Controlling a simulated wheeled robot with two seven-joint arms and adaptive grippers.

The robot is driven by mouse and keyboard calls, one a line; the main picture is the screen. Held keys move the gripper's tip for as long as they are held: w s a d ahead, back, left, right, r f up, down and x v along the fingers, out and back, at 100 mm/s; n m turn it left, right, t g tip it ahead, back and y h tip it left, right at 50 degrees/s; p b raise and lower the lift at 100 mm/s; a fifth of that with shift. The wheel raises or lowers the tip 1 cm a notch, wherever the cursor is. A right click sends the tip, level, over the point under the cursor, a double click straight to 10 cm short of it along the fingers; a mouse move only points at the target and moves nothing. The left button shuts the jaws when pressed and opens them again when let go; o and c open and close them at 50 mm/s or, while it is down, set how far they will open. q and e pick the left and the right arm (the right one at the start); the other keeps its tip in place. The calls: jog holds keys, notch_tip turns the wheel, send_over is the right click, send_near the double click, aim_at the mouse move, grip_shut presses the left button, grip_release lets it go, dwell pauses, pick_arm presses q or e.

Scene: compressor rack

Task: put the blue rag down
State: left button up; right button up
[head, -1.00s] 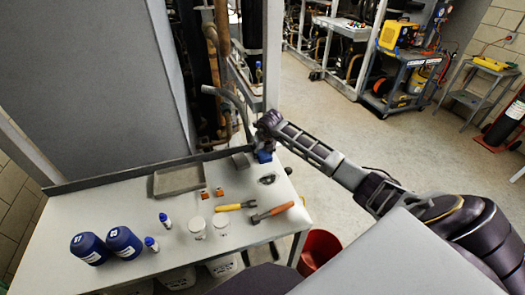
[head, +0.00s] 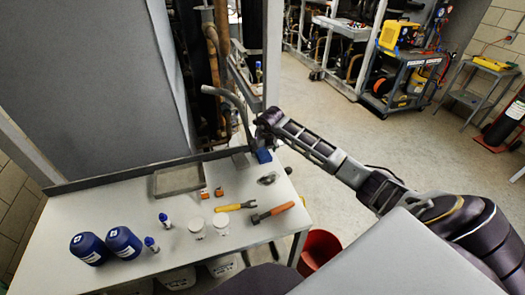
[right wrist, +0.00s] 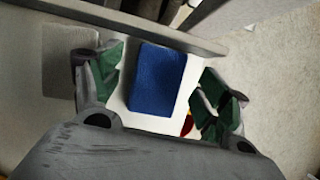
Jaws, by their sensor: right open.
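The blue rag (head: 263,156) lies at the far right corner of the pale workbench (head: 120,190), close to the bench's rear lip. In the right wrist view the rag (right wrist: 157,78) is a folded blue rectangle lying between my open fingers, with a gap on each side. My right gripper (right wrist: 161,88) has its green-padded fingers spread and touches nothing that I can see. In the head view my right gripper (head: 263,137) is just above the rag, and its fingers are hard to make out. My left gripper is not in view.
A grey tray (head: 179,180), orange fittings, a yellow-handled tool (head: 235,207), a hammer (head: 272,212), clear jars and blue bottles (head: 124,242) stand on the bench. Pipes (head: 222,60) rise behind it. A red bucket (head: 319,248) stands on the floor at its right.

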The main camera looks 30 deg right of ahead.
aim_at(266, 159)
jog(key=d+b+v, duration=0.1)
jog(key=v, duration=0.9)
jog(key=shift+a, duration=0.5)
jog(key=shift+r, duration=0.15)
